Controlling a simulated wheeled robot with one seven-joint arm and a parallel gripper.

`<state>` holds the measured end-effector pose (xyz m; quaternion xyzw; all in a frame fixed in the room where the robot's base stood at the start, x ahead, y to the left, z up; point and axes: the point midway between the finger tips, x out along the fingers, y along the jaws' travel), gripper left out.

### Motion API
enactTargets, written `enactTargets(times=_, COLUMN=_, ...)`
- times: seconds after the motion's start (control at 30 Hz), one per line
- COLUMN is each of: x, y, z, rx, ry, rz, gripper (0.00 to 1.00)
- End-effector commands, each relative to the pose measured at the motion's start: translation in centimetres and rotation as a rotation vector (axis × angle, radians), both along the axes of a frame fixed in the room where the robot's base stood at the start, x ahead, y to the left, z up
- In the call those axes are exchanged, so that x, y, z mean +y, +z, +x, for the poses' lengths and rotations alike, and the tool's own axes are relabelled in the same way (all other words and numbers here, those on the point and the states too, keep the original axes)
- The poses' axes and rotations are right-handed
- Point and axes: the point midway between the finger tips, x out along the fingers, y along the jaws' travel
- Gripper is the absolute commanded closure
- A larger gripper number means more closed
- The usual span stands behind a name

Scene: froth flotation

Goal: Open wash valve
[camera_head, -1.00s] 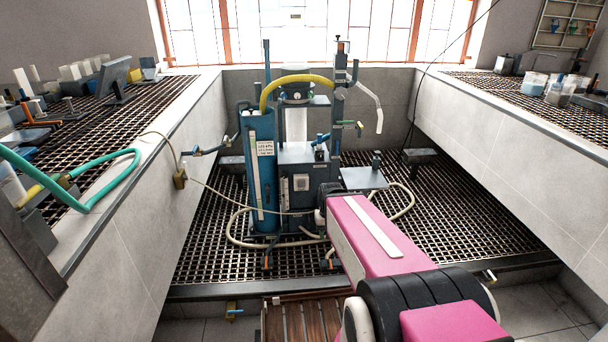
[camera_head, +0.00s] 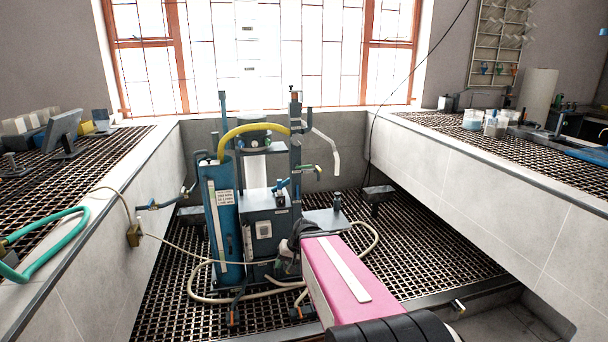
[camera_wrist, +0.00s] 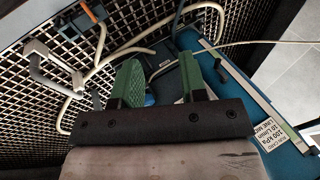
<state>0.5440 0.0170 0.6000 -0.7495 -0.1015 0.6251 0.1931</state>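The flotation rig stands on the grated floor between two side benches, with a blue column (camera_head: 221,225), a grey-blue box (camera_head: 262,238) and a dark upright post (camera_head: 295,150). A blue valve-like fitting (camera_head: 281,187) sits on top of the box, and a lever with green and orange parts (camera_head: 312,169) sticks out from the post. I cannot tell which fitting is the wash valve. My gripper (camera_wrist: 160,78) shows two green fingers spread apart in the wrist view, with nothing held between them. In the head view it is mostly hidden behind my pink arm, low by the box.
A yellow hose (camera_head: 252,127) arches over the rig. A pale hose (camera_head: 197,284) loops on the grating around its base. A small side plate (camera_head: 322,221) juts out to the right. Bench walls close in both sides; the grating at right is fairly clear.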

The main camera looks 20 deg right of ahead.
Motion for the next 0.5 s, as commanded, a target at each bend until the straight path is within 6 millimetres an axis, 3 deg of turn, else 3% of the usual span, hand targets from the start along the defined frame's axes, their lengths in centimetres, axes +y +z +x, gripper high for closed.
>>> enactTargets(times=0.03, x=-0.3, y=0.8, z=1.8, rx=-0.039, ry=-0.034, rz=0.072, gripper=0.61)
enactTargets(times=0.27, x=-2.4, y=6.3, z=8.6, rx=-0.251, ry=-0.201, rz=0.406, gripper=0.61)
enactTargets(times=0.5, x=-8.4, y=13.4, z=14.8, rx=-0.497, ry=-0.417, rz=0.714, gripper=0.61)
